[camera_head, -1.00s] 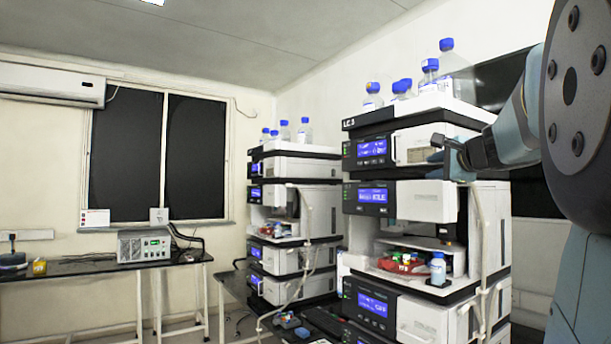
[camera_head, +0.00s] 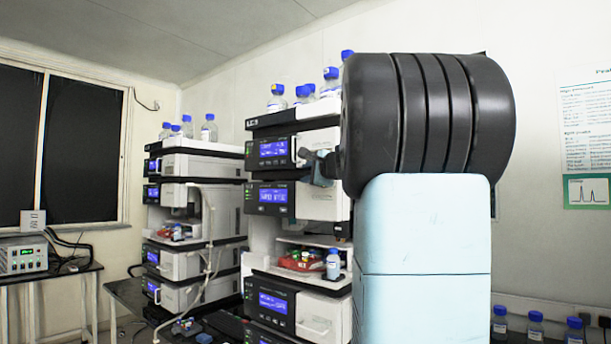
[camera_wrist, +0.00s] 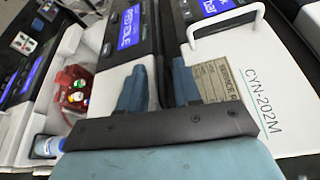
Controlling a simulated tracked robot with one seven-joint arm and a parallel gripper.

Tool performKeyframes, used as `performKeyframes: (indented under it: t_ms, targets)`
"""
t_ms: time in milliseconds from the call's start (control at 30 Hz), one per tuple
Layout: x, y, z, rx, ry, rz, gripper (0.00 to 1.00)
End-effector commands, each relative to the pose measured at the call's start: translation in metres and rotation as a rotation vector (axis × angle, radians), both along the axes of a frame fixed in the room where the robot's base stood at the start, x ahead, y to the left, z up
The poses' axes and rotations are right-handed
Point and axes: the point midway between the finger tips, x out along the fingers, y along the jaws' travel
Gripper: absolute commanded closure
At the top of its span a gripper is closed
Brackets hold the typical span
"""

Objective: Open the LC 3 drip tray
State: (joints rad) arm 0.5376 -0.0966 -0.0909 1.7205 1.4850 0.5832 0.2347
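The LC 3 stack (camera_head: 252,123) stands at the centre of the head view. Its top module has a white panel (camera_wrist: 285,85) with a wire handle (camera_wrist: 225,22) in the wrist view. The module below has a blue display reading IDLE (camera_wrist: 130,27). A dark strip (camera_wrist: 152,45) runs between these two modules. I cannot tell for sure whether it is the drip tray. My gripper (camera_wrist: 158,75) is open, with its blue fingers on either side of this strip; contact is unclear. In the head view my gripper (camera_head: 318,167) is at the stack's front, partly hidden by my arm.
A red tray of vials (camera_head: 302,261) and a blue-capped bottle (camera_head: 333,264) stand in the open bay below. Bottles (camera_head: 277,98) stand on top of the stack. A second stack (camera_head: 200,165) is at left. Several bottles (camera_head: 535,325) stand at lower right.

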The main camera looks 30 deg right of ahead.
Motion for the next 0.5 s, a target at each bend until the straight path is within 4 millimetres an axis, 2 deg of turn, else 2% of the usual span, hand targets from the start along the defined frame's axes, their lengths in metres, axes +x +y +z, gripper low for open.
performKeyframes:
  t_ms: [133, 433, 500]
  targets:
    - [0.0088, -0.0004, -0.0007, 0.0, 0.0, 0.0, 0.67]
    - [0.0107, -0.0003, -0.0007, 0.0, -0.001, 0.0, 0.67]
    - [0.0107, -0.0003, -0.0008, 0.0, 0.0, 0.0, 0.72]
